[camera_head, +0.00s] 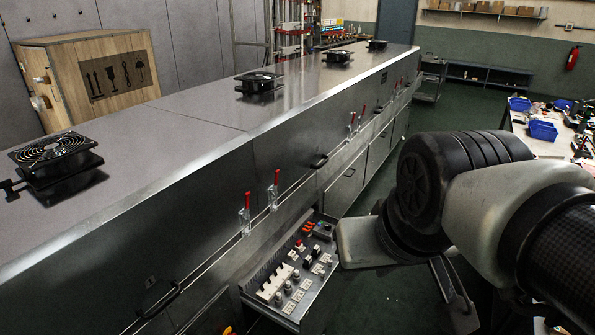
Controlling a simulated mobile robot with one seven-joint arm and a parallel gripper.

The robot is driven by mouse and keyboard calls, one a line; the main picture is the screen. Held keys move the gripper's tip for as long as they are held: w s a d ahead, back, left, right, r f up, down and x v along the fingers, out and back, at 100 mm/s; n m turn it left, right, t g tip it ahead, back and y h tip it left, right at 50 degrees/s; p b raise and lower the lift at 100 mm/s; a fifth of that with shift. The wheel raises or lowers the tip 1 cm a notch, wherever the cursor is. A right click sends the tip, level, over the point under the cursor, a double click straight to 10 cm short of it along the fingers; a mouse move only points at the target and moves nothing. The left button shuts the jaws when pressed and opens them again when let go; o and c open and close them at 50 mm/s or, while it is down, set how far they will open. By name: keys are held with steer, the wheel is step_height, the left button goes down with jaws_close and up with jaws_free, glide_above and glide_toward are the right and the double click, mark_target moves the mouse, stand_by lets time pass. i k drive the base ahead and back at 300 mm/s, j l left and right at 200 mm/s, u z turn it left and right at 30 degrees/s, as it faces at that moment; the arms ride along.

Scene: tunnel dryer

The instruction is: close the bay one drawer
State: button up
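An open metal drawer (268,312) sticks out from the front of the long grey dryer cabinet (200,215), low in the middle of the view. It holds white blocks, knobs and red and orange switches. No label shows that names it as bay one. My arm reaches in from the right. Its pale end part (362,243) appears beside the drawer's outer right edge; I cannot tell whether it touches. My fingertips cannot be made out, so whether my gripper is open or shut does not show.
Red-handled clamps (246,215) and dark handles line the cabinet front. Fans (55,150) sit on its top. A wooden crate (90,75) stands behind it. A worktable with blue bins (543,130) is at right. Green floor lies open between them.

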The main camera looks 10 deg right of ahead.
mark_target(312, 314)
steer(key=k+z, duration=0.1)
steer(key=k, duration=0.4)
steer(key=k+l+z, duration=0.15)
steer(key=k, duration=0.3)
steer(key=i+j+z, duration=0.1)
steer(key=i+j, duration=0.2)
steer(key=i, duration=0.3)
steer(key=i+j, duration=0.4)
steer(key=i, duration=0.15)
steer(key=i+j+z, duration=0.15)
steer(key=i+j, duration=0.2)
steer(key=i, duration=0.25)
